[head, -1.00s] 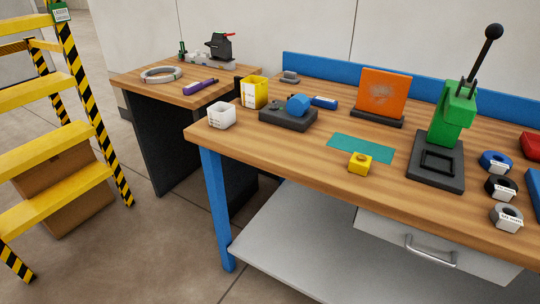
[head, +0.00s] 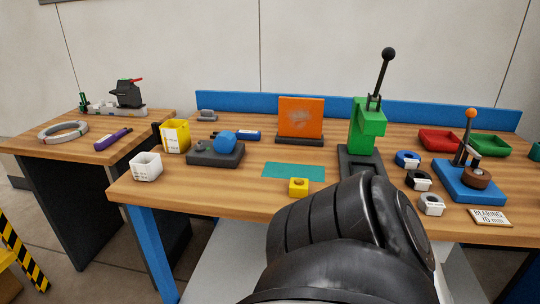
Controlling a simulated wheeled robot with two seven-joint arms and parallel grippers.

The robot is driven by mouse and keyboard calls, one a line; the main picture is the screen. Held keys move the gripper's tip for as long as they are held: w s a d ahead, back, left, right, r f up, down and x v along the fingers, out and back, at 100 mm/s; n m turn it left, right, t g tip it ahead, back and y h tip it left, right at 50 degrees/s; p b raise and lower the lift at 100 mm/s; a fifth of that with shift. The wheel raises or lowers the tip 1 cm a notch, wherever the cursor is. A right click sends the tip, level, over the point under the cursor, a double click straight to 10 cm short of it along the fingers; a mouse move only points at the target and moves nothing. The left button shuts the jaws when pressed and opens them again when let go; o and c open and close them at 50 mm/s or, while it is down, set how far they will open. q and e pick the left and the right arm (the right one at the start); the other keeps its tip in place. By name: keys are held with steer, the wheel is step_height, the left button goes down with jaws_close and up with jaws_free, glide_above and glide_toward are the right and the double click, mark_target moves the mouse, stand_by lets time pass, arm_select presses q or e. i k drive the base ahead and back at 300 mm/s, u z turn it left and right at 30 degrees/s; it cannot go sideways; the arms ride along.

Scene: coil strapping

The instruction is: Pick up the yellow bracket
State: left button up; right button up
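The yellow bracket (head: 299,187) is a small block with a round mark on top. In the head view it sits on the wooden workbench (head: 240,193) near the front edge, just in front of the green mat (head: 293,171). A large black link of my own arm fills the lower middle of the view, to the right of and in front of the bracket. Neither gripper shows, so their states and holds are hidden.
A green press (head: 366,130) stands right of the bracket, its base partly hidden by my arm. A blue knob fixture (head: 214,153), yellow bin (head: 175,136) and white bin (head: 146,166) stand left. An orange panel (head: 300,117) stands behind the mat. Several labelled rings lie right.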

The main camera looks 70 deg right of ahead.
mark_target(298, 187)
steer(key=i, duration=1.6)
steer(key=z, duration=2.35)
